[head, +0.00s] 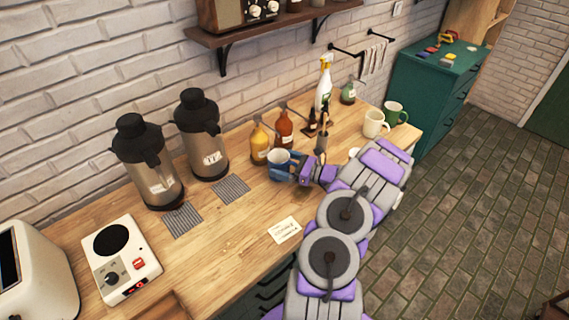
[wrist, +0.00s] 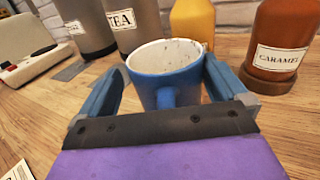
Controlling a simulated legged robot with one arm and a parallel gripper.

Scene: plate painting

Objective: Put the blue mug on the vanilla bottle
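The blue mug (wrist: 167,80) stands upright in the wrist view, its pale inside visible and its handle toward me. It also shows in the head view (head: 278,159) on the wooden counter. My gripper (wrist: 166,75) is spread wide, one finger at each side of the mug, close to its rim; firm contact is not clear. The yellow bottle (head: 260,143), probably the vanilla one, stands just behind the mug. In the wrist view the mug partly covers this yellow bottle (wrist: 192,22), and its label is not readable.
A caramel bottle (wrist: 281,45) stands right of the yellow one. Two dark-topped dispensers (head: 203,140) stand to the left. Cream (head: 375,123) and green (head: 396,113) mugs are at the right. A card (head: 284,230) lies on clear counter in front.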

